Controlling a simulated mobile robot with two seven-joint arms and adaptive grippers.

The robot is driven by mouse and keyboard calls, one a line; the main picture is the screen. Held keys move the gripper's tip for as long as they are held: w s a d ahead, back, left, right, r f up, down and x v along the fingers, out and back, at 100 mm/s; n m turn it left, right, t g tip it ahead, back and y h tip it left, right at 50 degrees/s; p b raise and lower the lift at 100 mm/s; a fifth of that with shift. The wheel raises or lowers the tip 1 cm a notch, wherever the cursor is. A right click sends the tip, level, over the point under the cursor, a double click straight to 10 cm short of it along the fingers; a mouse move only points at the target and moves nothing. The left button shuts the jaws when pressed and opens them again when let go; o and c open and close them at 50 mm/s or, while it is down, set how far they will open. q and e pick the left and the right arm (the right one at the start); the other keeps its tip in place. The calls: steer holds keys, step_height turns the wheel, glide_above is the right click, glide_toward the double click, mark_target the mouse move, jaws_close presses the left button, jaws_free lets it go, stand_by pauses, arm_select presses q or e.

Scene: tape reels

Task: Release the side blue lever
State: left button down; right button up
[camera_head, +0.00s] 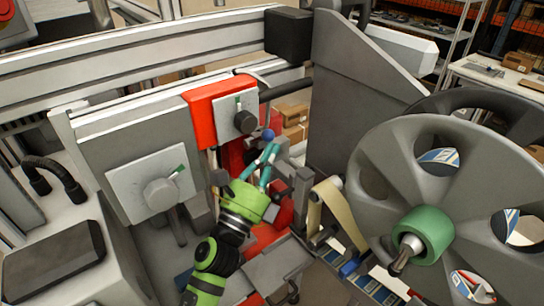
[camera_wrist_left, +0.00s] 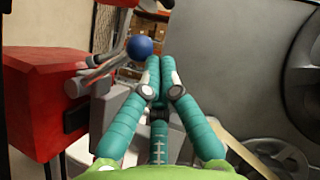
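The blue lever knob (camera_head: 268,135) is a small blue ball beside the red housing, just beyond my left fingertips in the head view. In the left wrist view the blue knob (camera_wrist_left: 139,47) sits at the end of a grey lever rod (camera_wrist_left: 108,65), up and left of the fingertips. My left gripper (camera_head: 270,152) has teal fingers on a green wrist. In the left wrist view its fingers (camera_wrist_left: 160,68) come together at the tips, with nothing seen between them. The knob appears outside the fingers; whether a finger touches it is unclear. My right gripper is not in view.
A red housing (camera_wrist_left: 45,105) stands left of the fingers. A grey upright plate (camera_head: 355,95) stands to the right, with a large grey reel (camera_head: 470,160) and green hub (camera_head: 422,233). Grey boxes with dials (camera_head: 160,193) stand left. A tape strip (camera_head: 340,210) runs below right.

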arm_select(q)
steer(key=shift+w+a+r+p, duration=0.1)
steer(key=shift+w+r+p, duration=0.05)
steer(key=shift+r, duration=0.3)
steer(key=shift+w+a+r+p, duration=0.1)
steer(key=shift+w+r+p, duration=0.05)
steer(key=shift+r, duration=0.25)
